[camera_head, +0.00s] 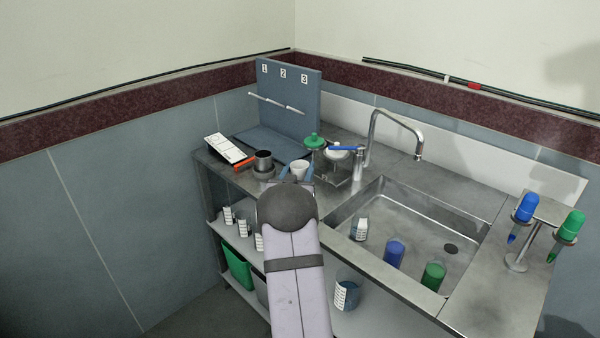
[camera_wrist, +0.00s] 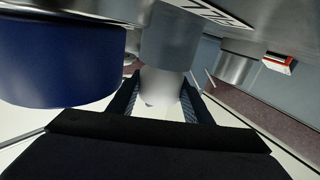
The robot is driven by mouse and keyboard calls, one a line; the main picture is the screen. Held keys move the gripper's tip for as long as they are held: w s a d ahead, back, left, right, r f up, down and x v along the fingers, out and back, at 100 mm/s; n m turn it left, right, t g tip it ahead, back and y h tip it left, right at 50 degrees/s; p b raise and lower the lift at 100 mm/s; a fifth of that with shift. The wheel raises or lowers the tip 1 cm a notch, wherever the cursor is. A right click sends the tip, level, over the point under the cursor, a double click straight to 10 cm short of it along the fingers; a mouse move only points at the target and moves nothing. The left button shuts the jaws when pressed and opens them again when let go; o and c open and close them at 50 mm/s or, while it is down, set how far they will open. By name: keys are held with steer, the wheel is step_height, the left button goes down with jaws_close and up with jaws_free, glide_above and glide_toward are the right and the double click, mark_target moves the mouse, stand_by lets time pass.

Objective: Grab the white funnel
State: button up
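The white funnel (camera_head: 299,168) is on the steel bench, just beyond the end of my arm in the head view. In the wrist view, which looks turned over, a white piece (camera_wrist: 160,88) that appears to be the funnel lies between my two dark fingers, against a grey cylinder (camera_wrist: 170,40). My gripper (camera_wrist: 162,95) has its fingers apart, one on each side of the white piece. I cannot tell whether they touch it. In the head view my gripper (camera_head: 297,183) is mostly hidden by my arm.
A large dark blue cylinder (camera_wrist: 60,60) is close beside my fingers. A dark cup (camera_head: 263,161), a white panel with an orange edge (camera_head: 230,150) and a green-lidded jar (camera_head: 314,141) stand nearby. The sink (camera_head: 400,225) and tap (camera_head: 372,135) are to the right.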

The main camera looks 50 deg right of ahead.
steer(key=shift+c, duration=1)
